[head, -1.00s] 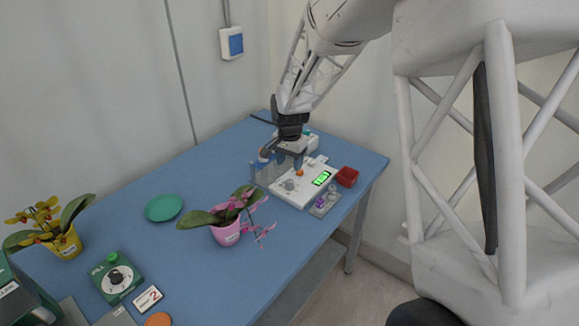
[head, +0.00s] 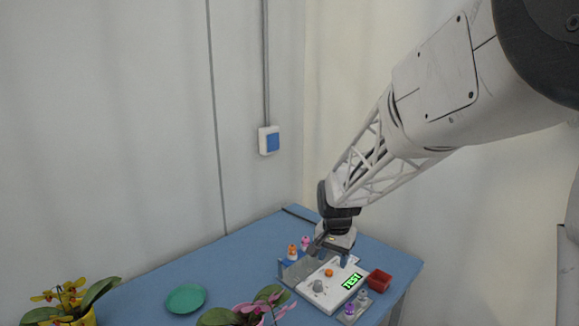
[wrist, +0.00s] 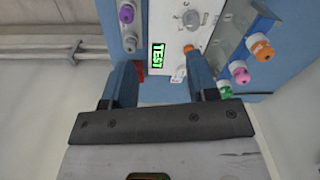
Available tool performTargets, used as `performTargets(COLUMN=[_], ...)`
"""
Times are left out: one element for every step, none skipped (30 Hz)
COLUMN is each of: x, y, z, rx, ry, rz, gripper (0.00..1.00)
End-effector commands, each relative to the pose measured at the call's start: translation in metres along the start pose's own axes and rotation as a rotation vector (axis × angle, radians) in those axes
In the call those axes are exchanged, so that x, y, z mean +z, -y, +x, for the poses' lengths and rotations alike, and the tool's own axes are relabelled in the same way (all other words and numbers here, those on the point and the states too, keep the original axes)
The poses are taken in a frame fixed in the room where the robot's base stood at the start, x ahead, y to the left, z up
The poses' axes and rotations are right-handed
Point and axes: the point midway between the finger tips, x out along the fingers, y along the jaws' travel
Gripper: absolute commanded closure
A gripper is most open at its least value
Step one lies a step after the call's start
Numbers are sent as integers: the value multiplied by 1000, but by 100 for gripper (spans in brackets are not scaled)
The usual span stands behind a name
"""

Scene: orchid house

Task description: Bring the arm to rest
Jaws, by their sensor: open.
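My gripper (head: 333,250) is over the back right part of the blue table (head: 235,253), above the white device with a green display reading TEST (head: 333,289). In the wrist view my gripper (wrist: 162,80) shows two blue fingers spread apart with nothing between them. The white device (wrist: 176,22) lies beyond the fingertips there. Whether a fingertip touches anything cannot be told.
A rack with orange- and pink-capped vials (head: 297,247) stands left of my gripper. A red box (head: 379,280) and a small holder with vials (head: 350,312) are at the right. A green saucer (head: 186,298) and potted orchids (head: 244,313) stand farther left.

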Motion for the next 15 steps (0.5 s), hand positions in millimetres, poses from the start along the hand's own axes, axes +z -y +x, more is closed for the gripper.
performTargets(x=[8,12,18,22,26,32,37,41,48,52,57,64,68,73,80], y=[-9,-14,-20,-24,-29,-35,-40,-45,-51,-55,-60,-66,-71,-76,-82], z=[-10,-15,-22,-27,-32,-37,-42,-46,-52,-56,-60,-65,-69,-72,-77], rx=[-4,-6,-8,-10,-12,-14,-16,-18,-19,-21,-22,-24,-25,-26,-28], ry=[-7,-10,-14,-18,-21,-25,-29,-33,-37,-41,-44,-48,-52,-54,-60], rz=[-14,-23,-38,-47,-58,-71,-82,-92,-105,-116,-125,-140,-149,-159,-172], gripper=[47,47,47,47,47,47,47,47,47,47,47,47,47,47,47])
